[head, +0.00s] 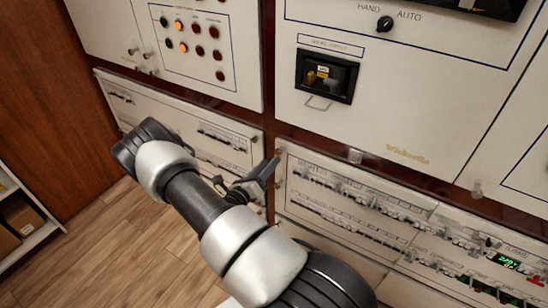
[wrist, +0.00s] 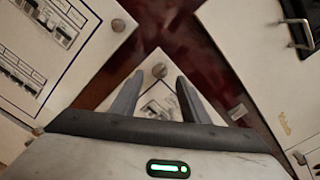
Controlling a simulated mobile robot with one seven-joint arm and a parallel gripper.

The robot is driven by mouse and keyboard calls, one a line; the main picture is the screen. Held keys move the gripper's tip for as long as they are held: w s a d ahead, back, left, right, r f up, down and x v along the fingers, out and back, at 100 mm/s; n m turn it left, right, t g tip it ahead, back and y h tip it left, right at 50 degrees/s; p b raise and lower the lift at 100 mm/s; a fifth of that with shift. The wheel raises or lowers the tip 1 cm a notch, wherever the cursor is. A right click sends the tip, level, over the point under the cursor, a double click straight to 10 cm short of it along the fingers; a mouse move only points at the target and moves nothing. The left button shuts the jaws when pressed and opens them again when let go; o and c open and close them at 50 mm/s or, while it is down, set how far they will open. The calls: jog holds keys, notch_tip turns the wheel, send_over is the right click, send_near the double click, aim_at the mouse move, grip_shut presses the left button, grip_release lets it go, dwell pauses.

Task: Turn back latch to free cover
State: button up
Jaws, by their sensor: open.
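My gripper (head: 268,172) is in front of the top left corner of the lower right breaker cover (head: 330,165). In the wrist view my gripper (wrist: 160,76) is open, with its two fingers apart and nothing held. A round metal latch knob (wrist: 159,70) shows between the fingertips, at the corner of the white cover (wrist: 153,60). I cannot tell whether the fingers touch it.
The lower left breaker panel (head: 150,98) has its own knob (wrist: 118,25) close by. Above are a panel with lamps (head: 215,75) and a panel with a black window (head: 327,76) and wire handle (head: 318,103). A shelf (head: 28,240) stands at far left.

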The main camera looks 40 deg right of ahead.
aim_at(277, 153)
jog(key=shift+x, duration=2.3)
jog(key=shift+c, duration=0.3)
jog(key=shift+a, duration=0.1)
grip_shut()
